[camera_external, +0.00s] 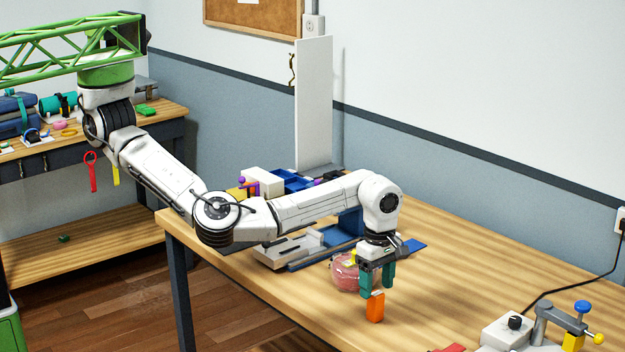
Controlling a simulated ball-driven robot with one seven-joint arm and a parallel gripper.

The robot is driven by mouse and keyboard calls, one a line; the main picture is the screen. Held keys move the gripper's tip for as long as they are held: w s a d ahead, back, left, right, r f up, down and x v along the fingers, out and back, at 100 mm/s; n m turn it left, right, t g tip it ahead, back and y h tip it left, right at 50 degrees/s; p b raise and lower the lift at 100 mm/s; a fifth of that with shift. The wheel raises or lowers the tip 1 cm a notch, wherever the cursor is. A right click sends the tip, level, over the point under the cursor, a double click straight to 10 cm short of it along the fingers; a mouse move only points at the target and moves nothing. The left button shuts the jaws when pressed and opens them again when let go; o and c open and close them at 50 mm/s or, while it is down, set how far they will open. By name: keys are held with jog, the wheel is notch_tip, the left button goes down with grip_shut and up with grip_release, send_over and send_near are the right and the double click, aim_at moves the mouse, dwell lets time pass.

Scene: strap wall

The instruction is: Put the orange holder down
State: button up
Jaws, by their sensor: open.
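The orange holder (375,307) is a small upright block on the wooden table, near its front edge. My gripper (377,279) points down just above and behind it, with teal fingers. The jaws are open. One finger sits close above the holder's top; I cannot tell whether they touch. A pink translucent roll (345,272) lies on the table just left of my gripper, partly hidden by it.
A grey fixture with blue and yellow knobs (561,322) stands at the table's front right. Blue and grey parts (292,250) lie behind and left, under my arm. A red piece (449,348) is at the bottom edge. The table's right middle (480,265) is clear.

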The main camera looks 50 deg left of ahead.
aim_at(376, 293)
notch_tip(376, 293, up, 7)
jog(key=shift+f, duration=0.1)
